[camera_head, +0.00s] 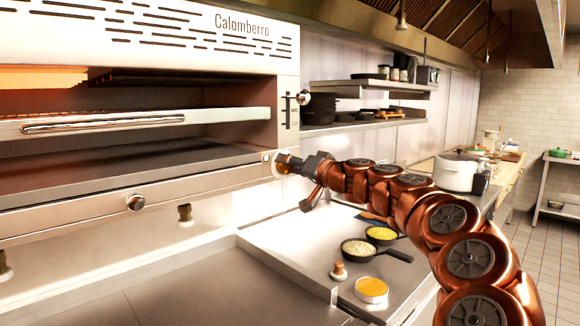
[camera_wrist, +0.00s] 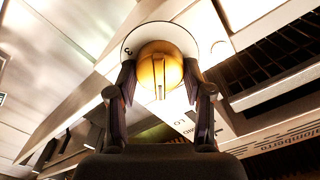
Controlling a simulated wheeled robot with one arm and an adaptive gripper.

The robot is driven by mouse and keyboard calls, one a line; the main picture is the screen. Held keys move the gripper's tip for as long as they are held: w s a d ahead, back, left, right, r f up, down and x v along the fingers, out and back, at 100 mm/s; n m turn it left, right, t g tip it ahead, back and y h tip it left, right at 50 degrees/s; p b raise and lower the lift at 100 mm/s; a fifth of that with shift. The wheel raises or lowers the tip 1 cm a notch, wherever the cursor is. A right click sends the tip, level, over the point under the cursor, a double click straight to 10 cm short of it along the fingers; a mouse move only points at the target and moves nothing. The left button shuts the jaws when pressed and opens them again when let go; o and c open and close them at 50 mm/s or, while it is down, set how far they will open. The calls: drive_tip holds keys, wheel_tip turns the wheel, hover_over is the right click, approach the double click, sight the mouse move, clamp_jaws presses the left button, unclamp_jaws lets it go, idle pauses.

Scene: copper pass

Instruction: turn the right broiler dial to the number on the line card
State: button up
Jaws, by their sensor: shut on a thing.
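The right broiler dial (camera_head: 279,163) sits at the right end of the broiler's front rail, mostly covered by my gripper (camera_head: 297,164). In the wrist view it is a round brass knob (camera_wrist: 160,68) with a raised bar, in front of a white disc (camera_wrist: 131,47). A "3" shows on the disc's left side; other marks are hidden. My gripper (camera_wrist: 160,76) is shut on the knob, one finger on each side. The left dial (camera_head: 135,202) is a metal knob further left on the rail. I cannot make out a line card.
The Calomberro broiler (camera_head: 288,60) fills the left. Below the arm, the counter holds two small pans (camera_head: 358,249), a bowl of orange food (camera_head: 371,290) and a small knob-topped item (camera_head: 338,271). A white pot (camera_head: 455,173) stands further back. The front left counter is clear.

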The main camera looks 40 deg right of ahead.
drive_tip(key=m+p, duration=0.1)
drive_tip(key=m, duration=0.4)
drive_tip(key=shift+m+p, duration=0.4)
drive_tip(key=m+p, duration=0.3)
drive_tip(key=m, duration=0.3)
drive_tip(key=shift+d+p, duration=0.1)
drive_tip(key=shift+p, duration=0.25)
drive_tip(key=m+p, duration=0.5)
drive_tip(key=m, duration=0.1)
drive_tip(key=shift+f+m, duration=0.1)
drive_tip(key=shift+m, duration=0.2)
drive_tip(key=shift+f+m+p, duration=0.15)
drive_tip(key=shift+m+p, duration=0.55)
drive_tip(key=shift+m, duration=0.4)
drive_tip(key=shift+f+m+p, duration=0.15)
drive_tip(key=shift+m+p, duration=0.5)
drive_tip(key=shift+m, duration=0.45)
drive_tip(key=o, duration=1.1)
drive_tip(key=shift+o, duration=0.2)
drive_tip(key=shift+s, duration=0.1)
